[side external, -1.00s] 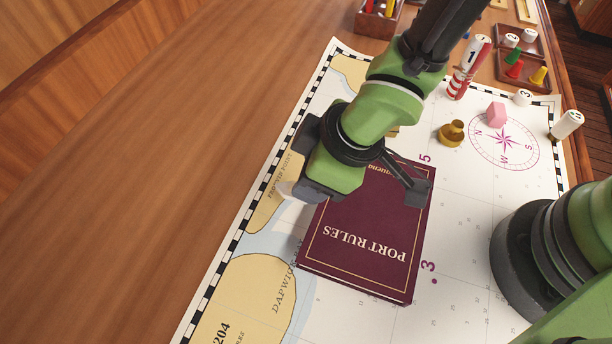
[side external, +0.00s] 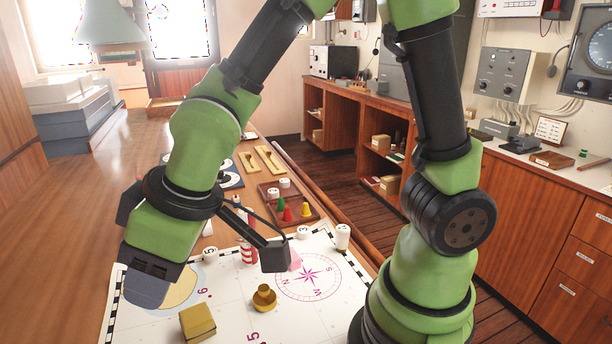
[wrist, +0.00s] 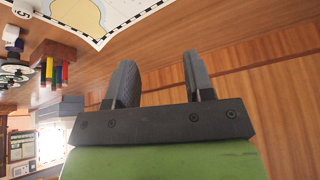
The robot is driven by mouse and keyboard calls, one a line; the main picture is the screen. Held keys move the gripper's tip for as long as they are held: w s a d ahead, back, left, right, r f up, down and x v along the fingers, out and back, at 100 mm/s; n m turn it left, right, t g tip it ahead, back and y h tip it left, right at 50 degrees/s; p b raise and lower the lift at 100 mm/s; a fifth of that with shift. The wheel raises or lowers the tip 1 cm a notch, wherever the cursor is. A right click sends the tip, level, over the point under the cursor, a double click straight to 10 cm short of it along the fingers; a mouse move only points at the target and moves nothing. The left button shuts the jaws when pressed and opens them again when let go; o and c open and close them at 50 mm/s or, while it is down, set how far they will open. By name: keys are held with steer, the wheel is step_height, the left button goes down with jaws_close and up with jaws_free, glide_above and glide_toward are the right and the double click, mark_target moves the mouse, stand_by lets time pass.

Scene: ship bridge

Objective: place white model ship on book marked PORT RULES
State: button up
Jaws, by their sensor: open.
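Neither the white model ship nor the book marked PORT RULES shows in the current views. My gripper (side external: 147,290) is at the lower left of the side external view, above the near left part of the chart (side external: 225,300). In the wrist view my gripper (wrist: 160,82) has its two dark fingers apart, with nothing between them and bare wood behind.
A brass block (side external: 198,322), a brass weight (side external: 264,298), a pink piece (side external: 296,259) and a red-and-white striped cylinder (side external: 248,250) stand on the chart. A tray (side external: 268,192) with coloured pawns lies behind. Bare wooden tabletop (side external: 95,200) is at left.

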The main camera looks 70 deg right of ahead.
steer(key=s+d+r+m+t, duration=0.2)
steer(key=s+d+r+m, duration=0.6)
steer(key=s+d+r, duration=0.2)
steer(key=s+d, duration=0.1)
steer(key=d, duration=0.1)
steer(key=shift+d+r+m+t+h, duration=0.3)
steer(key=shift+d+r+h, duration=0.05)
steer(key=shift+r+h, duration=0.05)
steer(key=shift+s, duration=0.4)
steer(key=shift+c, duration=0.5)
steer(key=shift+w, duration=0.1)
